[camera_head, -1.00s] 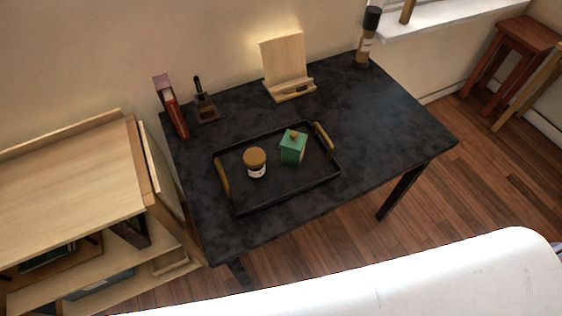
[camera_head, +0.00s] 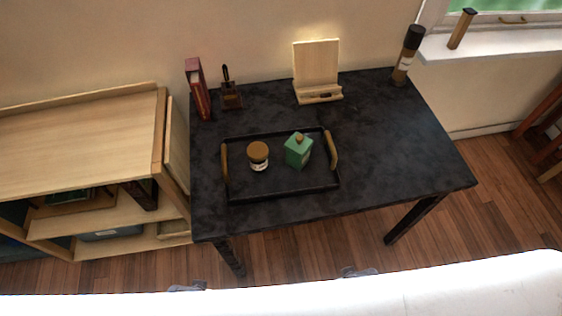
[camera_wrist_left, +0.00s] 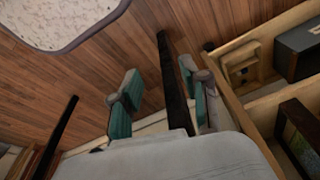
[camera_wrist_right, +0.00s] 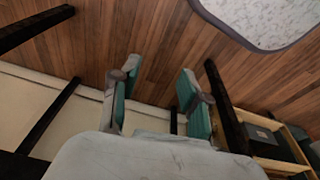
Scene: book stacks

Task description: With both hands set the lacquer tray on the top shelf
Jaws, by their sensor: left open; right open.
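The black lacquer tray (camera_head: 285,188) lies flat on the dark table, with a wooden handle at its left end and another at its right end. A jar with a brown lid (camera_head: 258,156) and a green canister (camera_head: 298,151) stand in it. The light wooden shelf unit's top shelf (camera_head: 75,145) is left of the table and its visible surface is bare. My left gripper (camera_wrist_left: 158,90) is open and empty in the left wrist view, with floor and a dark table leg beyond it. My right gripper (camera_wrist_right: 155,88) is open and empty in the right wrist view. Both are away from the tray.
The dark table (camera_head: 420,150) also holds a red book (camera_head: 198,90), a small dark stand (camera_head: 230,93), a wooden stand (camera_head: 318,72) and a bottle (camera_head: 407,58) along its back. Lower shelves (camera_head: 110,230) hold books and boxes. The table's right part is clear.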

